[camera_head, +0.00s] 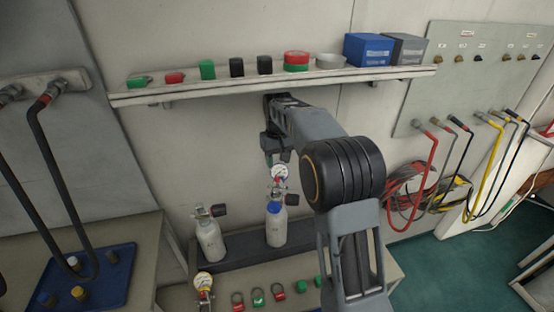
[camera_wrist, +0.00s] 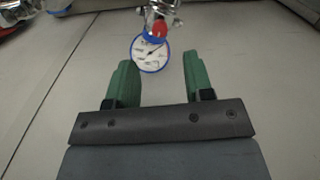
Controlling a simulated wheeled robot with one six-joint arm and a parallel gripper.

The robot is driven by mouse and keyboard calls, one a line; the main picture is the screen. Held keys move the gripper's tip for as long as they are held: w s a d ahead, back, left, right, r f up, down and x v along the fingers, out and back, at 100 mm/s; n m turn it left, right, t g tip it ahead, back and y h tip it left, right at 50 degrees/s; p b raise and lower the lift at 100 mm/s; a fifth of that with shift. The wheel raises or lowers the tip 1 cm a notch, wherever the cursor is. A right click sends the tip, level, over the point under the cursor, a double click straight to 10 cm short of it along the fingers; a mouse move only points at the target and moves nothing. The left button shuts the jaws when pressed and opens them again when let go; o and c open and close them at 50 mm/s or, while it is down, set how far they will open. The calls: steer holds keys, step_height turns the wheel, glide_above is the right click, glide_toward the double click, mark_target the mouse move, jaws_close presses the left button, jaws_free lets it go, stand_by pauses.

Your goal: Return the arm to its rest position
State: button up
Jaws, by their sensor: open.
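My arm reaches forward and bends down toward the wall below the shelf in the head view. My gripper (camera_head: 277,158) hangs just above a blue-rimmed gauge (camera_head: 280,174), which sits on top of a white cylinder (camera_head: 276,229) with a blue top. In the wrist view my gripper's two green fingers (camera_wrist: 156,80) stand apart with nothing held between them. The gauge (camera_wrist: 150,55) shows beyond the fingertips, with a red and metal fitting (camera_wrist: 158,25) next to it. I cannot tell the exact gap between fingers and gauge.
A wall shelf (camera_head: 230,87) with caps, tape rolls and boxes runs just above my gripper. A second white cylinder (camera_head: 209,238) stands to the left. Another gauge (camera_head: 204,282) and several rings lie on the bench in front. A hose panel (camera_head: 470,75) is at the right.

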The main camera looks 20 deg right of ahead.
steer(key=f, duration=0.1)
steer(key=s+f, duration=0.1)
steer(key=shift+f, duration=0.4)
steer(key=shift+s+f+m, duration=0.3)
steer(key=shift+s, duration=0.6)
steer(key=s+r+t, duration=0.2)
steer(key=s, duration=0.9)
steer(key=s+r+t, duration=0.2)
steer(key=s, duration=1)
steer(key=shift+s+a+r+m, duration=0.15)
steer(key=shift+s+m, duration=0.05)
steer(key=shift+m, duration=0.1)
